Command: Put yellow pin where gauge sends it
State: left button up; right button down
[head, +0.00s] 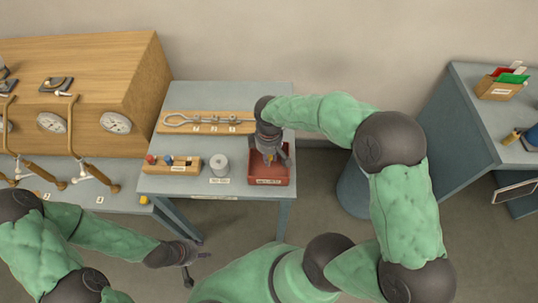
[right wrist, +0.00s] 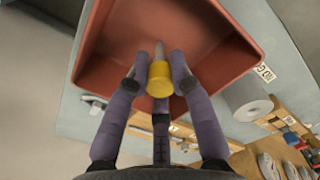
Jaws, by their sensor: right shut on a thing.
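My right gripper (head: 270,154) is above the red tray (head: 288,178) on the small grey table. In the right wrist view my gripper (right wrist: 160,75) is shut on the yellow pin (right wrist: 159,88); its yellow head shows between the fingers and its grey shaft points toward the tray floor. I cannot tell whether the shaft touches the tray. Round white gauges (head: 116,123) sit on the wooden cabinet front; their needles are too small to read. A wooden block (head: 185,168) holds red, blue and dark pins. My left gripper (head: 192,266) is open and empty, in front of the table.
A grey cylinder (head: 219,167) stands between the block and the tray. A wooden board (head: 207,129) with metal tools lies at the table's back. A small yellow thing (head: 144,200) is on the lower left counter. A box of cards (head: 497,90) stands on the right bench.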

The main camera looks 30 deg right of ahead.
jog(key=shift+f, duration=0.2)
jog(key=c, duration=1.1)
grip_release()
jog(key=shift+r, duration=0.1)
jog(key=shift+r, duration=0.35)
notch_tip(320, 180, up, 12)
jog(key=p, duration=0.3)
jog(key=shift+r, duration=0.15)
jog(key=shift+s, duration=0.1)
